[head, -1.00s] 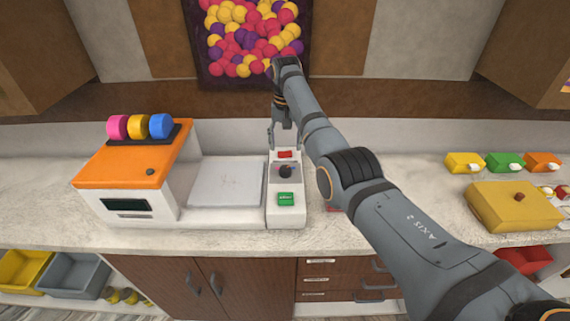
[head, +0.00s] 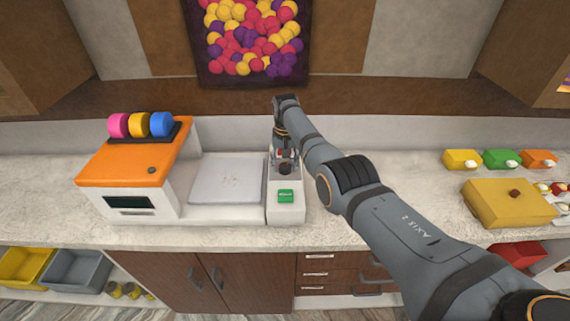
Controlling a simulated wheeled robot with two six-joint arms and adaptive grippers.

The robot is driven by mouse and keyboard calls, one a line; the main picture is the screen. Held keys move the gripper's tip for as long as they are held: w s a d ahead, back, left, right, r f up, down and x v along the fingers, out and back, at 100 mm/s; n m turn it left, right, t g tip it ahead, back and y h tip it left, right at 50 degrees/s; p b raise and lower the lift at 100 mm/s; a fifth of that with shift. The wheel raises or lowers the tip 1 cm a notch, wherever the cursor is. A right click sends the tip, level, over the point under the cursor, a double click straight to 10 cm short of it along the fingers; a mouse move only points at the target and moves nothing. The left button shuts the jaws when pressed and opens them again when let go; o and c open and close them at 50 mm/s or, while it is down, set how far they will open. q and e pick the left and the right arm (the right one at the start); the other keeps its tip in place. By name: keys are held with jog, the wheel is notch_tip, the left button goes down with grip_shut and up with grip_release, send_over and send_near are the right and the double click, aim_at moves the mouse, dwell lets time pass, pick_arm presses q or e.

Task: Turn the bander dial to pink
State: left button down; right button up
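The bander (head: 128,165) is a white machine with an orange top on the left of the counter. My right gripper (head: 286,160) points down over the panel's far part, close to the dial. Its fingers look spread; contact with the dial cannot be told. My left gripper is not in view.
A flat pale plate (head: 227,181) lies between the bander and the panel. At right are a yellow box (head: 510,204) and small yellow, green and orange blocks (head: 501,159). Free counter lies around my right forearm. A wall picture (head: 252,40) hangs behind.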

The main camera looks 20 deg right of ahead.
jog(key=c, duration=0.8)
jog(key=n, duration=0.4)
jog(key=shift+r+p, duration=0.1)
jog(key=shift+p, duration=0.2)
jog(key=n, duration=0.4)
jog(key=shift+n, duration=0.3)
jog(key=n, duration=0.9)
jog(key=shift+n, duration=0.3)
